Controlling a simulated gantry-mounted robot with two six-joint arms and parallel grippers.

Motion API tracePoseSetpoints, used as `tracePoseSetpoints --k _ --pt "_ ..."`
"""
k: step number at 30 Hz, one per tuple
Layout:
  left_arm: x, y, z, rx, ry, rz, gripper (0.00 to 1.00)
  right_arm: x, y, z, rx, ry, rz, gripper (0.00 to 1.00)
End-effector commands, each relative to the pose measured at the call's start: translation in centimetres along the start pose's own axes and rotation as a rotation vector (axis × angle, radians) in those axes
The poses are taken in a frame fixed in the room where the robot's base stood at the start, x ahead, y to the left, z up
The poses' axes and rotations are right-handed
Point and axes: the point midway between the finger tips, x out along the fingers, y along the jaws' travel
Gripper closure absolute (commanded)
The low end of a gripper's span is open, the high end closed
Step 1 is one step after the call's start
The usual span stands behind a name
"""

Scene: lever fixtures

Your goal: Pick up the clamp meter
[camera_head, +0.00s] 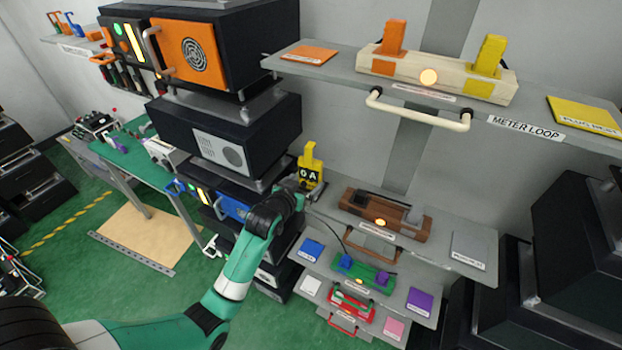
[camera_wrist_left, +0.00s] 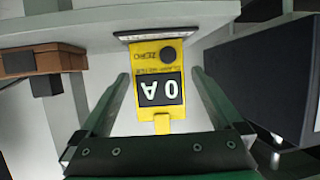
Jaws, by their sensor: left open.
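The yellow clamp meter (camera_head: 310,168) stands at the left end of the middle grey shelf in the head view. Its dark display reads "0 A". In the left wrist view the clamp meter (camera_wrist_left: 160,60) shows upside down, with a black dial and a display. My left gripper (camera_head: 301,188) is at the meter, its arm reaching in from below. In the left wrist view the fingers of my left gripper (camera_wrist_left: 160,78) are spread, one on each side of the meter, with visible gaps. My right gripper is not in view.
The middle shelf also holds a brown lever fixture (camera_head: 385,215). A cream fixture (camera_head: 435,75) with orange and yellow levers sits on the shelf above. Stacked dark cabinets (camera_head: 225,130) stand close left of the meter. A green fixture (camera_head: 362,272) is below.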

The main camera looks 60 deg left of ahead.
Motion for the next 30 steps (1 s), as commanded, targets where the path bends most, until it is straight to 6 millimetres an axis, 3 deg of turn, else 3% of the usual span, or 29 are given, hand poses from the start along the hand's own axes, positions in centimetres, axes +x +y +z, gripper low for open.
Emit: tracePoseSetpoints --k 4,11,21,30 --pt "1.9 0.0 0.0 0.0 -0.001 0.0 0.0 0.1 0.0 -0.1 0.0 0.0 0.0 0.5" --pt "2.5 0.1 -0.1 0.0 0.0 0.001 0.0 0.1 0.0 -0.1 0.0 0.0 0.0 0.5" --pt "6.9 0.4 0.2 0.0 0.0 0.001 0.0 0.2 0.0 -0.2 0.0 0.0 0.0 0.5" --pt "7.4 0.4 0.2 0.0 0.001 0.002 0.02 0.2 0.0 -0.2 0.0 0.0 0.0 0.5"
